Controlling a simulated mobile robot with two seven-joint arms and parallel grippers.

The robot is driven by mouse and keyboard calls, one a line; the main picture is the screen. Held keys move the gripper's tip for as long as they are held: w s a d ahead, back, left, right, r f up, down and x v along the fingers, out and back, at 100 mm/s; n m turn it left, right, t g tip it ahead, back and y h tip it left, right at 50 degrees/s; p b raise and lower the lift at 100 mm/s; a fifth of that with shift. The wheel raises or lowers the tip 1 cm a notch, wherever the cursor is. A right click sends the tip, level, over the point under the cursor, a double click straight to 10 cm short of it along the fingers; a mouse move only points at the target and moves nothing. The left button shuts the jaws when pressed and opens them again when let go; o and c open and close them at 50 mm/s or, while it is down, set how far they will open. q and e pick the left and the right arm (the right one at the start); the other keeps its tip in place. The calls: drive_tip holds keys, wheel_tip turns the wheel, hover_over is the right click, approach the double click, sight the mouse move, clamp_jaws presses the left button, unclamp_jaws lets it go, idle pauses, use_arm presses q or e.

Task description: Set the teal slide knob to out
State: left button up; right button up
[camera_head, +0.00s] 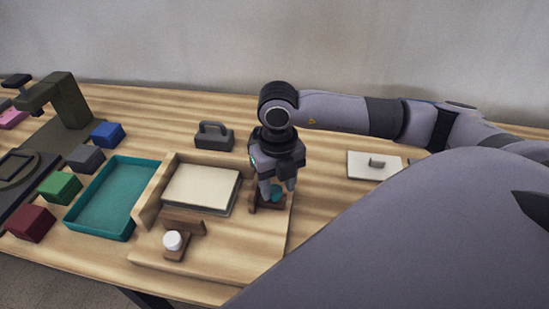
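The teal slide knob (277,192) sits on a small dark brown slide base (267,207) at the right end of the wooden fixture. My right gripper (278,189) points down over it, with its fingertips at the knob's height. The fingers are apart, with the teal knob showing between them. I cannot tell whether they touch it. The gripper and arm hide part of the slide base. My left gripper is not in view.
A white knob (173,240) on a brown slide stands at the fixture's front left. A cream pad stack (201,188) lies between. A teal tray (110,205), several coloured blocks, a grey handled block (214,137) and a white plate (365,166) lie around.

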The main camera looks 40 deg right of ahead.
sight(277, 189)
idle(0.3)
wheel_tip(277, 189, up, 6)
drive_tip(key=shift+r, duration=0.55)
idle(0.4)
